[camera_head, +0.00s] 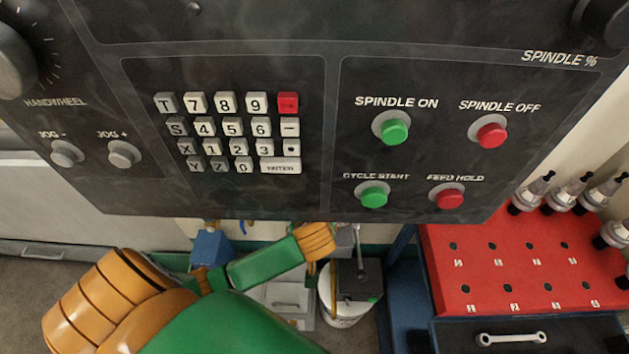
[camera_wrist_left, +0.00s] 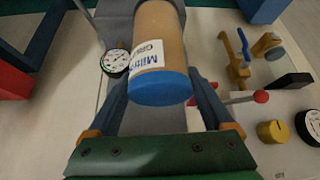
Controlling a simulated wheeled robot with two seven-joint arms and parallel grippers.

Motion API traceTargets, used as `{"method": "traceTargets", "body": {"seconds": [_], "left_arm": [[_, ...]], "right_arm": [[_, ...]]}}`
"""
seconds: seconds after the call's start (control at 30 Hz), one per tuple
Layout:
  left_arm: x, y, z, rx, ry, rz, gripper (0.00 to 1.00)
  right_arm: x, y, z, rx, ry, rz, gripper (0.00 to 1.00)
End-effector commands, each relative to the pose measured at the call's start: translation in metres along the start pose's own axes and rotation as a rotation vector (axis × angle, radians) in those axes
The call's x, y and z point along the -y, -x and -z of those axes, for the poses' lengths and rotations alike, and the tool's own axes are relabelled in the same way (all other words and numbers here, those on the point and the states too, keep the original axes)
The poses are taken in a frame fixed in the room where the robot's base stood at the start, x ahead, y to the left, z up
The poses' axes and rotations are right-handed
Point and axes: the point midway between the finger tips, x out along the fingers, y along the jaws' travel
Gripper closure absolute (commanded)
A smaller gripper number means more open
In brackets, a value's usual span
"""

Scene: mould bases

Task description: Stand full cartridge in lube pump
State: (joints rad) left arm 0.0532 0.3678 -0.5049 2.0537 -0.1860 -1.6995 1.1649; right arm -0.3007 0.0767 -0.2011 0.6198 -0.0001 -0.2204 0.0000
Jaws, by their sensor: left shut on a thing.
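A tan cartridge (camera_wrist_left: 161,35) with a blue end cap (camera_wrist_left: 161,88) and a white label shows large in the left wrist view. My left gripper (camera_wrist_left: 160,82) is shut on it, with one finger on each side. The cap end faces the wrist camera; the cartridge's far end runs out of the top of the picture. A grey housing (camera_wrist_left: 116,18) with a round dial gauge (camera_wrist_left: 115,63) is beside and behind the cartridge; I cannot tell whether they touch. In the head view my left arm reaches under the control panel, and the cartridge cannot be made out. My right gripper is not in view.
A control panel (camera_head: 230,198) hangs across the head view above my left arm. A red tool rack (camera_head: 480,270) with several tool holders stands right. A white drum (camera_head: 345,310) stands below the panel. The left wrist view shows a brass valve (camera_wrist_left: 240,72) and yellow knob (camera_wrist_left: 271,131).

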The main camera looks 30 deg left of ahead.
Motion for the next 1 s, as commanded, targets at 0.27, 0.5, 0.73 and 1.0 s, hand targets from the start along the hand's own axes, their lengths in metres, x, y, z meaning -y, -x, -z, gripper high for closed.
{"method": "traceTargets", "body": {"seconds": [0.27,0.5,0.73,1.0], "left_arm": [[0.0,-0.035,0.058,-0.003,0.002,0.0,1.0],[0.0,-0.056,0.067,0.001,-0.003,0.0,1.0],[-0.001,-0.076,0.053,0.0,-0.003,-0.003,1.0],[0.0,-0.079,0.051,0.001,-0.003,-0.002,0.12]], "right_arm": [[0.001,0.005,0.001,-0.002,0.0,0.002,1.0],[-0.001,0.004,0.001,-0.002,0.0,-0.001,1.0],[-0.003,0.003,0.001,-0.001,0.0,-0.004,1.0],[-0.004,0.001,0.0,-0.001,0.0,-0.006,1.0]]}}
